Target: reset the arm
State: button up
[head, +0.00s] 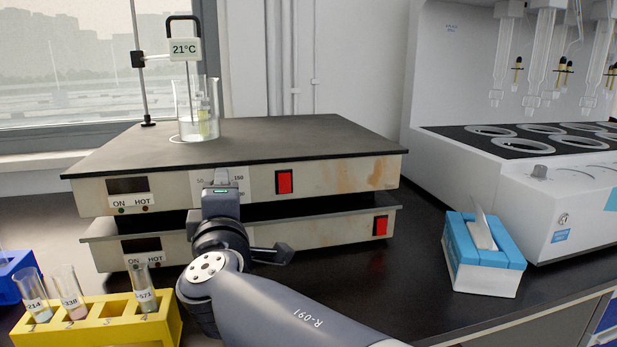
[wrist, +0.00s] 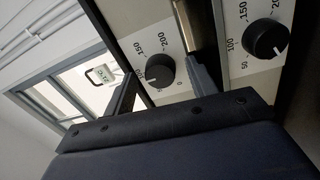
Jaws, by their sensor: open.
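My arm reaches in from the bottom of the head view. My gripper (head: 221,180) is at the front face of the upper hotplate (head: 340,178), over its dial area. In the wrist view my gripper's two fingers (wrist: 163,88) are apart, with a black knob (wrist: 160,71) showing between them. Nothing is held. I cannot tell whether a finger touches the knob. In the head view the arm hides the knobs.
A second hotplate (head: 340,226) lies under the upper one. A beaker (head: 196,110) and thermometer stand (head: 140,60) are on top. A yellow tube rack (head: 105,318) is left of my arm. A tissue box (head: 482,262) and distiller (head: 560,190) are right.

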jog(key=n+p, duration=0.4)
jog(key=p, duration=0.4)
jog(key=n+p, duration=0.5)
jog(key=p, duration=0.4)
jog(key=n+p, duration=0.5)
jog(key=p, duration=0.3)
jog(key=shift+r+g+y+p, duration=0.3)
jog(key=shift+g+y, duration=0.1)
jog(key=shift+s, duration=0.1)
